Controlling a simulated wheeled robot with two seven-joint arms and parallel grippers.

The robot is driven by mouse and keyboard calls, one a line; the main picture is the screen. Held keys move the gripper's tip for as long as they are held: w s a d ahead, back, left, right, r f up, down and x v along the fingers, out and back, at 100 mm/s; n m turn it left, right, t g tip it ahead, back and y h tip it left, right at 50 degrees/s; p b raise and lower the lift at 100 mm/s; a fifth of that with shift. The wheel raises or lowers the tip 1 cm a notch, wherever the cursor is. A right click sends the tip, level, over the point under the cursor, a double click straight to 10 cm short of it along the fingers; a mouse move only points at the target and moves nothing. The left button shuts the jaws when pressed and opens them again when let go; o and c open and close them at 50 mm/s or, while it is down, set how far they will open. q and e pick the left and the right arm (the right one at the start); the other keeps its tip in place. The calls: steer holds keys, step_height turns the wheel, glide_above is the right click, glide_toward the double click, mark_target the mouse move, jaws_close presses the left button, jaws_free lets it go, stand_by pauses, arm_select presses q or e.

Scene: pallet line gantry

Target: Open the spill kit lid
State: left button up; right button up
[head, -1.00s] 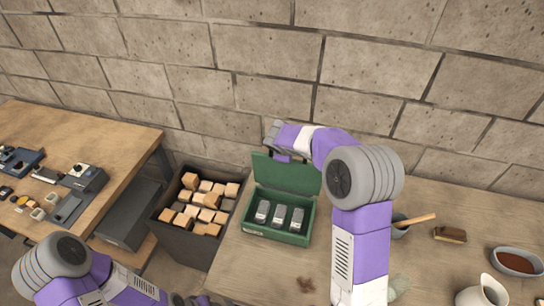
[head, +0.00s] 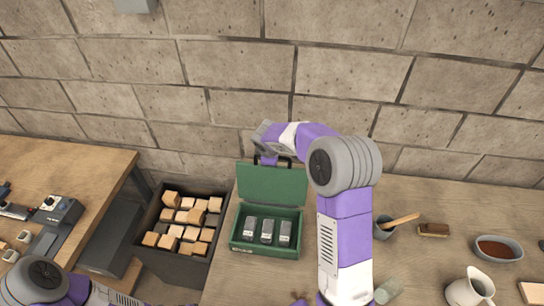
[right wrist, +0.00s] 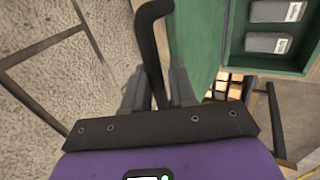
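The spill kit is a green box (head: 239,240) on the wooden bench, with several grey items lying in it. Its green lid (head: 272,185) stands raised at the back, leaving the box open. In the right wrist view, the lid's dark handle (right wrist: 152,45) runs between my right gripper's grey fingers (right wrist: 158,92), which look closed around it. In the head view, that gripper is at the lid's top edge, largely hidden by my wrist. The open box (right wrist: 228,35) also shows in the right wrist view. My left arm is at the lower left; its gripper cannot be seen.
A dark bin (head: 172,268) of wooden blocks stands left of the bench, with a second table (head: 95,165) beyond. A mortar with a pestle (head: 383,232), a brush (head: 433,230), a bowl (head: 510,255) and a jug (head: 462,293) are to the right. A block wall is close behind.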

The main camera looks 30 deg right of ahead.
steer(key=shift+o, duration=1.3)
steer(key=shift+s+f, duration=0.1)
steer(key=shift+f, duration=0.35)
steer(key=shift+r, duration=0.1)
steer(key=b+v, duration=0.1)
steer(key=v, duration=0.6)
steer(key=shift+r, duration=0.4)
